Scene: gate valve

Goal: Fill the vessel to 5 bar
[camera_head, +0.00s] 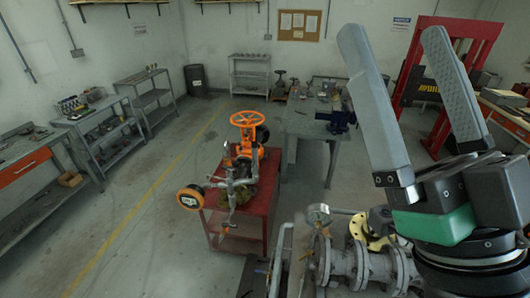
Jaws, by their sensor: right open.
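My right gripper (396,42) is large in the right foreground, its two long grey fingers spread apart with nothing between them. A valve with an orange handwheel (248,119) stands on a red cart (260,212) in the middle. A round, orange-rimmed part (190,197) sticks out at the valve's left. Grey flanged piping (350,268) runs along the bottom, partly hidden by my right gripper. A small round gauge (318,214) sits on this piping, and its reading is too small to tell. I cannot make out a clear vessel. My left gripper is not in view.
A grey workbench (312,122) with a blue vise (339,121) stands behind the cart. A red press frame (446,80) is at the back right. Grey shelves (100,125) line the left wall. The floor left of the cart is clear, with a yellow line.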

